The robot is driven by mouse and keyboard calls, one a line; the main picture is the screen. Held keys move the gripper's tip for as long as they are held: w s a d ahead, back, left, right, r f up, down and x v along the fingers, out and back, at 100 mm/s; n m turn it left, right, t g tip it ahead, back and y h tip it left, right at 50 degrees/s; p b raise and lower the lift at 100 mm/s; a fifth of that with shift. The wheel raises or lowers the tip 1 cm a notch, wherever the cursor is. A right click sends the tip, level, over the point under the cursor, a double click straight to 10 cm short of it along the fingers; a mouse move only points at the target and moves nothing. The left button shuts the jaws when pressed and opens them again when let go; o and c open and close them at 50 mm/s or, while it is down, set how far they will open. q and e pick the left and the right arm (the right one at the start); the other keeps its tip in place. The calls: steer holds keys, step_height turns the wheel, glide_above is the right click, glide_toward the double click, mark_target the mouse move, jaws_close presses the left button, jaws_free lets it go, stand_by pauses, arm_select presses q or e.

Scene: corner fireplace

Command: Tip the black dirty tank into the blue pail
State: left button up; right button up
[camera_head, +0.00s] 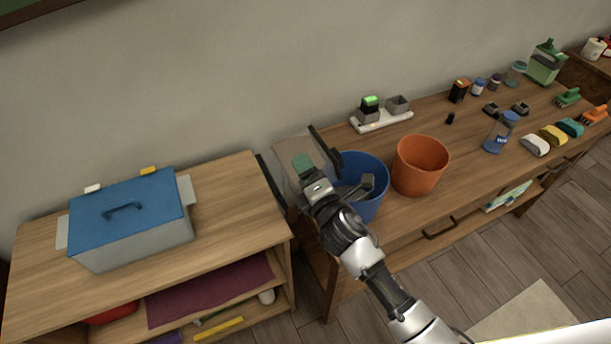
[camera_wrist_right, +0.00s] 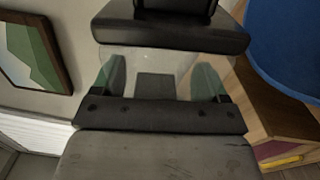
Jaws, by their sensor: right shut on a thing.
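The black dirty tank (camera_head: 283,160) shows as a see-through body with dark edges, just left of the blue pail (camera_head: 373,168) in the head view. It looks tilted, and my arm hides part of it. My right gripper (camera_head: 304,168) is shut on the tank. In the right wrist view, the green finger pads of my right gripper (camera_wrist_right: 160,78) show around the tank's dark frame (camera_wrist_right: 150,114). The blue pail (camera_wrist_right: 290,40) fills the upper right corner there. The pail's inside is partly hidden by dark parts. My left gripper is not in view.
An orange pot (camera_head: 420,165) stands right of the pail on the long wooden table. A white power strip (camera_head: 382,121) lies behind. Bottles, sponges and a green container (camera_head: 545,65) fill the right end. A blue-lidded box (camera_head: 127,212) sits on the left cabinet, whose right part is clear.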

steer(key=shift+d+r+n, duration=0.15)
steer(key=shift+n, duration=0.45)
steer(key=shift+w+d+r+n+p, duration=0.1)
steer(key=shift+d+r+n+p, duration=0.05)
steer(key=shift+r+n+p, duration=0.3)
steer(key=d+r+n+p, duration=0.1)
steer(key=n+p, duration=0.1)
steer(key=n, duration=0.1)
steer(key=w+d+r+n+p, duration=0.1)
steer(key=d+r+n+p, duration=0.1)
steer(key=n, duration=0.2)
steer(key=w+d+r+n+p, duration=0.1)
steer(key=d+r+n+p, duration=0.1)
steer(key=n, duration=0.1)
steer(key=shift+d+p, duration=0.15)
steer(key=shift+p, duration=0.2)
steer(key=shift+w+d+r+n+p, duration=0.15)
steer(key=shift+d+r+n+p, duration=0.2)
steer(key=shift+n, duration=0.4)
steer(key=shift+w+d+r+n+p, duration=0.15)
steer(key=shift+d+n+p, duration=0.1)
steer(key=shift+d+n, duration=0.35)
steer(key=shift+a, duration=0.2)
